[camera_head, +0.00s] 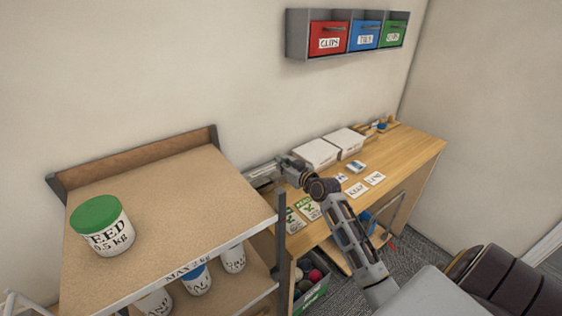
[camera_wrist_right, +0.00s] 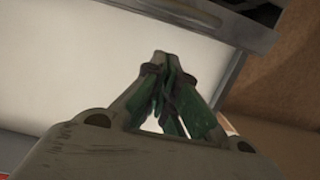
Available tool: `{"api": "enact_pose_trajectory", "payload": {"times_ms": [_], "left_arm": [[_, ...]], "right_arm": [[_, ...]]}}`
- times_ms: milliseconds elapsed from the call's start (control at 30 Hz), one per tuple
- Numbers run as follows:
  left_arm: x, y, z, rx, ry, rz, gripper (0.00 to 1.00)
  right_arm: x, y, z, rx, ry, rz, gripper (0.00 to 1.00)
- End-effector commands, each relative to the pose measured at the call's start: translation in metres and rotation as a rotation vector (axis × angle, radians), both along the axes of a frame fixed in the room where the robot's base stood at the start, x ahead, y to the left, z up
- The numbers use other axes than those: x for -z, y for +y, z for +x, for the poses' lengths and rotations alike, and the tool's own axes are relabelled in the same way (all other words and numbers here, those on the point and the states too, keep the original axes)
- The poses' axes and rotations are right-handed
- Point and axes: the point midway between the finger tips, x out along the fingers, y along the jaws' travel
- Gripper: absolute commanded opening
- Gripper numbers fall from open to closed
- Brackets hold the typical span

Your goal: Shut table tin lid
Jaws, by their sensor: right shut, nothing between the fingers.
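My right gripper (camera_head: 283,162) reaches over the left end of the wooden table (camera_head: 416,150). Its fingers are shut and empty, and they show close up in the right wrist view (camera_wrist_right: 172,85). A grey metallic thing (camera_head: 262,175) lies just left of the gripper at the table's end, beside the shelf. It may be the tin, but its lid cannot be made out because the gripper and shelf post cover part of it. In the wrist view, a pale surface fills the area behind the fingers, with a dark grey metal edge (camera_wrist_right: 220,18) above. My left gripper is not in view.
A shelf unit (camera_head: 180,180) stands at left, bearing a green-lidded feed tub (camera_head: 104,226); its post rises near my arm. White boxes (camera_head: 316,153) and cards (camera_head: 357,190) lie on the table. Coloured wall bins (camera_head: 366,36) hang above.

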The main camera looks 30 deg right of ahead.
Motion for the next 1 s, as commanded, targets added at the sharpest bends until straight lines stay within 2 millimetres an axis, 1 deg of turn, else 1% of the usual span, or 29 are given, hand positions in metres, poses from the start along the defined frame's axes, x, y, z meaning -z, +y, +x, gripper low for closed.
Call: {"api": "enact_pose_trajectory", "payload": {"times_ms": [100, 300, 767, 867, 1000], "left_arm": [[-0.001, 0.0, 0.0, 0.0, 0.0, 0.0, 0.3], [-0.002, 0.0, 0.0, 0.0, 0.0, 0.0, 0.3], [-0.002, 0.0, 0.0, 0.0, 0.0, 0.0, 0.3], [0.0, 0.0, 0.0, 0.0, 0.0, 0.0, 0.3], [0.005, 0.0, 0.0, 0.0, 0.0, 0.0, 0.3]], "right_arm": [[0.009, 0.0, -0.005, 0.0, 0.002, 0.001, 0.0], [0.019, -0.001, -0.011, 0.0, 0.002, 0.001, 0.0], [0.021, -0.001, -0.012, 0.0, 0.0, 0.0, 0.0], [0.025, -0.001, -0.013, 0.001, 0.001, -0.001, 0.0], [0.034, -0.002, -0.016, -0.001, 0.003, -0.003, 0.0]]}}
